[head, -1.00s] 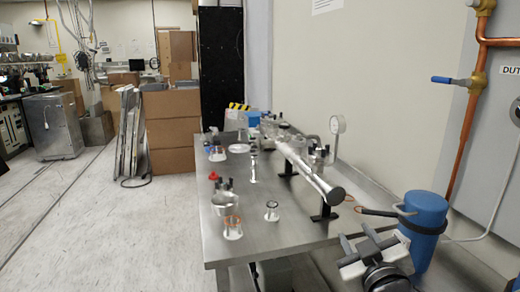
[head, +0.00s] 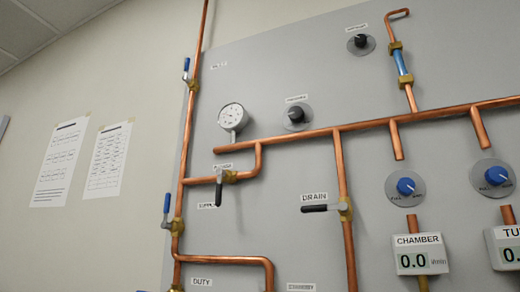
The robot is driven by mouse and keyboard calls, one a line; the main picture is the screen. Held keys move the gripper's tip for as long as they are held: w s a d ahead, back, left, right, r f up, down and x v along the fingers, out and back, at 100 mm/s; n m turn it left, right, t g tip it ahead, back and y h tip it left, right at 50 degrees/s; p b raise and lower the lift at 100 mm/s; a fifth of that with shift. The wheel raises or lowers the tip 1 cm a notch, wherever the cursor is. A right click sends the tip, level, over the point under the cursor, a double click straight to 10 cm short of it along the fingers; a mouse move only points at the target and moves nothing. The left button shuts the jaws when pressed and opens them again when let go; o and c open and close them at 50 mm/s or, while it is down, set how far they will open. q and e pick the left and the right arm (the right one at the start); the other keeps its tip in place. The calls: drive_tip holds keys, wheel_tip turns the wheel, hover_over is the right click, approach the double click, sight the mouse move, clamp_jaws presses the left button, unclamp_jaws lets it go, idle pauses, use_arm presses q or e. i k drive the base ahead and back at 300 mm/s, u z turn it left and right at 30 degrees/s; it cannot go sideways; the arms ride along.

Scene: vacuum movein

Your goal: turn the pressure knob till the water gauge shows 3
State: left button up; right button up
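A black knob on a round grey plate (head: 296,115) is on the grey wall panel, just right of the round gauge; its small label above is too blurred to read surely, but it may be the pressure knob. The round white gauge (head: 232,116) stands on a short stem above a copper pipe; its needle reading is too small to tell. Another black knob (head: 360,43) sits higher up to the right, its label also blurred. Neither of my grippers is in the head view.
Copper pipes (head: 345,240) cross the panel (head: 290,70). Lever valves include the one at DRAIN (head: 322,208). Blue knobs (head: 406,187) sit at right above the CHAMBER display (head: 421,254), which reads 0.0. Papers (head: 60,162) hang on the left wall.

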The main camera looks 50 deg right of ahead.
sight(296, 114)
drive_tip(key=z, duration=2.3)
drive_tip(key=k, duration=0.45)
drive_tip(key=u, duration=0.3)
